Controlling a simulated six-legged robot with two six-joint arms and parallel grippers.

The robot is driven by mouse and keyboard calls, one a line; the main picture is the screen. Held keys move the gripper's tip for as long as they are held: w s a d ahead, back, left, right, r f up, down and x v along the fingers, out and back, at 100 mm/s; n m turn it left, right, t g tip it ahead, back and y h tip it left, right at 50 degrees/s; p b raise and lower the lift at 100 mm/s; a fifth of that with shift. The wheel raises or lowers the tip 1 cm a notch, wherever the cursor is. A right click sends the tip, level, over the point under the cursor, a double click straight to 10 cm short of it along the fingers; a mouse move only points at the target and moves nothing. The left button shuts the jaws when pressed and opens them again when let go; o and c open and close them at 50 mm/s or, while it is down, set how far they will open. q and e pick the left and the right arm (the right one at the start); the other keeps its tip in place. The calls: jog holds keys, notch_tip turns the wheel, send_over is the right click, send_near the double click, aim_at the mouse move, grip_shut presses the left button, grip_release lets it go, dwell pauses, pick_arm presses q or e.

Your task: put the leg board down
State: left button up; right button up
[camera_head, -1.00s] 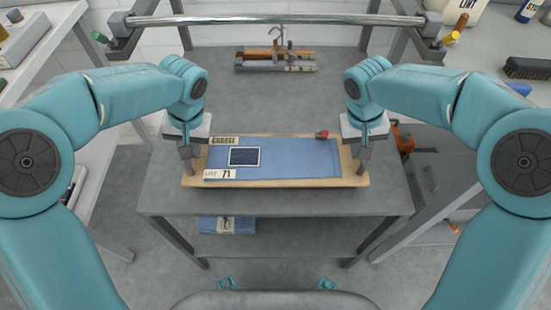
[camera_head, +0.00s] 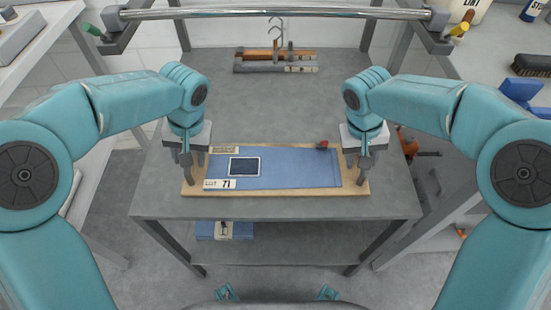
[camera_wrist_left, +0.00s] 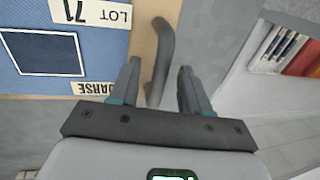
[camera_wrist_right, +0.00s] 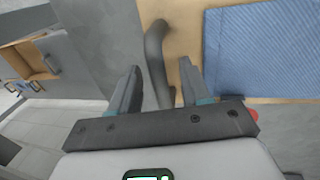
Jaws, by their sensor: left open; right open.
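The leg board (camera_head: 300,190) is a pale wooden board with blue denim cloth (camera_head: 290,165) on it, lying on the grey table. A dark framed patch, a "LOT 71" label and a "COARSE" label are on its left part, and a small red piece (camera_head: 322,145) is at its far edge. My left gripper (camera_head: 189,175) is open at the board's left end, its fingers on either side of a grey handle (camera_wrist_left: 160,60). My right gripper (camera_head: 364,172) is open at the right end, its fingers on either side of the other handle (camera_wrist_right: 157,60).
Wooden and grey hangers (camera_head: 276,60) lie at the back of the table (camera_head: 230,105). A metal rail (camera_head: 275,12) crosses above. Folded denim (camera_head: 224,230) lies on the lower shelf. A brush (camera_head: 530,65) is on the right counter. The table's middle behind the board is clear.

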jog(key=shift+r, duration=0.2)
pick_arm(q)
notch_tip(320, 180, up, 11)
jog(key=d, duration=0.2)
pick_arm(e)
notch_tip(320, 180, up, 12)
jog(key=a, duration=0.2)
jog(key=shift+a+f, duration=0.2)
jog(key=shift+f, duration=0.05)
pick_arm(q)
jog(key=shift+d+r, duration=0.1)
